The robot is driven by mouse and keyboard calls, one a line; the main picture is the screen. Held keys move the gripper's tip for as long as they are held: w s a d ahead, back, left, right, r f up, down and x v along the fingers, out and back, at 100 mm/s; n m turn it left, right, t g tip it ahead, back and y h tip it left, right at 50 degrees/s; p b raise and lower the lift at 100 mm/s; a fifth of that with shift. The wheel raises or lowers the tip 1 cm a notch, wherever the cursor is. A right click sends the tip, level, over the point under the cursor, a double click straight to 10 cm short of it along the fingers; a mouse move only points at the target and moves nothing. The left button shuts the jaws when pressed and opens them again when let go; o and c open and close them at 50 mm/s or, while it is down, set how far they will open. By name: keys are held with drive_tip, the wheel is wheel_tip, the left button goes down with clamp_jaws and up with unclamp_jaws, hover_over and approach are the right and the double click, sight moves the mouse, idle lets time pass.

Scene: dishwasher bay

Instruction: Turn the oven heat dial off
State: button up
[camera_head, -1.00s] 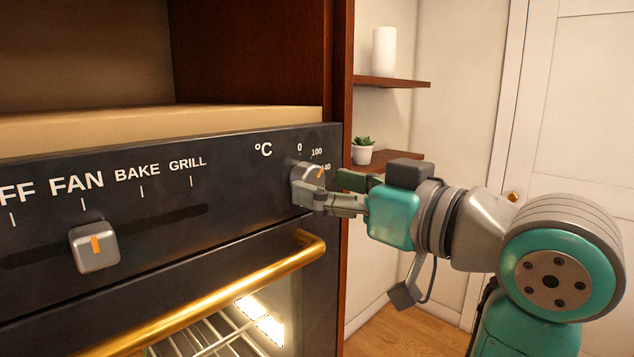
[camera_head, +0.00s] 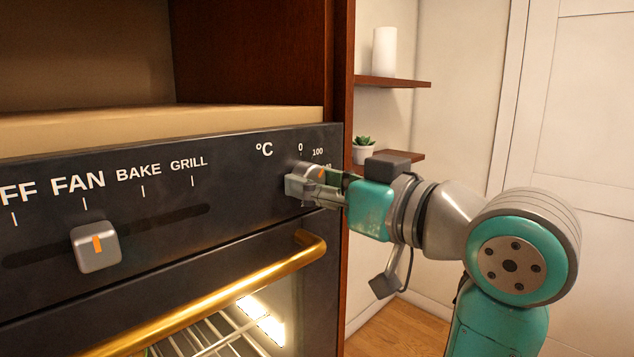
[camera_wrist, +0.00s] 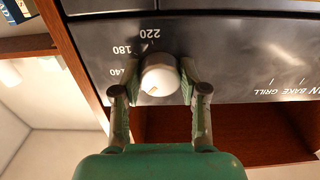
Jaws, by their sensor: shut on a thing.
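My gripper (camera_head: 306,183) reaches in from the right and is shut on the dial, one finger on each side. In the head view the fingers hide part of the dial. In the wrist view my gripper (camera_wrist: 160,92) shows both fingers against the knob's sides. The exact pointer setting is hard to read.
A slider knob (camera_head: 96,246) sits on the panel at left, under FAN. A golden door handle (camera_head: 230,290) runs below the panel. A wooden shelf (camera_head: 392,82) and a potted plant (camera_head: 364,150) are behind my arm. Free floor shows at lower right.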

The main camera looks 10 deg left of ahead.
drive_tip(key=shift+n, duration=0.3)
drive_tip(key=n, duration=0.7)
drive_tip(key=shift+n, duration=0.3)
idle(0.4)
drive_tip(key=o, duration=1.1)
drive_tip(key=shift+o, duration=0.2)
drive_tip(key=v, duration=1.2)
